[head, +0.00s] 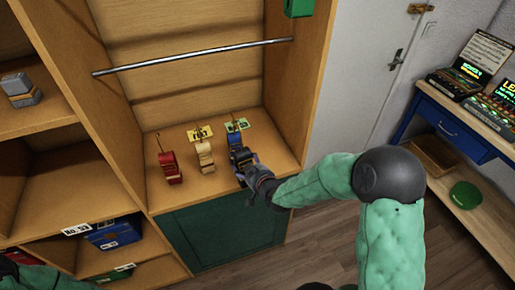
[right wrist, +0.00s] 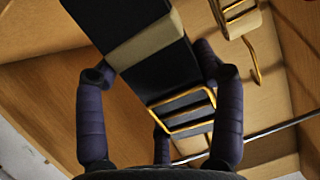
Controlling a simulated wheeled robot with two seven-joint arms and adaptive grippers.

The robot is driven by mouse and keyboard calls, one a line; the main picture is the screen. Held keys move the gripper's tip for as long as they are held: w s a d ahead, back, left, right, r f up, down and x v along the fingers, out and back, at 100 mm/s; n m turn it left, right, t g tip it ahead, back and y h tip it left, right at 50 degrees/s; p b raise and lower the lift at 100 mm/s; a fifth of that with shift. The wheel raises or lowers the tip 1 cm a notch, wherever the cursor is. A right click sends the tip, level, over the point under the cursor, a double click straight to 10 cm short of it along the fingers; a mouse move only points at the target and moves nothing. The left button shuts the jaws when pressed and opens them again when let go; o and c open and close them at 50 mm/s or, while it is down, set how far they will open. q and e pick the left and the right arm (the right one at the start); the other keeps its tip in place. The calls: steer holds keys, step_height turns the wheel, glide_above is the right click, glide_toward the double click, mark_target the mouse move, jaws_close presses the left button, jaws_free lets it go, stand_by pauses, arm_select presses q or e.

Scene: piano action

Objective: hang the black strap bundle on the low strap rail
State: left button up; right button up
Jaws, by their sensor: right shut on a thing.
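The black strap bundle (right wrist: 150,55) is a dark block with a pale band around it and a gold wire buckle (right wrist: 180,110) at one end. My right gripper (head: 247,170) is shut on it, with purple-grey fingers on both sides in the right wrist view (right wrist: 165,90). In the head view the dark bundle (head: 241,158) is at the right end of the row of bundles, partly hidden by the gripper. Whether it touches the shelf is unclear. One silver rail (head: 195,57) spans the cabinet bay above; it also shows in the right wrist view (right wrist: 265,133). My left gripper is not in view.
A red bundle (head: 170,168) and a cream bundle (head: 205,156) with hooks stand to the left of my gripper. The cabinet's right side wall (head: 307,80) is close. Space under the rail is open.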

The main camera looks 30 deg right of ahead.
steer(key=s+a+f+n+y, duration=0.1)
steer(key=s+a+f, duration=0.2)
steer(key=a+f, duration=0.6)
steer(key=a, duration=0.3)
steer(key=shift+s+a, duration=0.35)
steer(key=shift+s, duration=0.05)
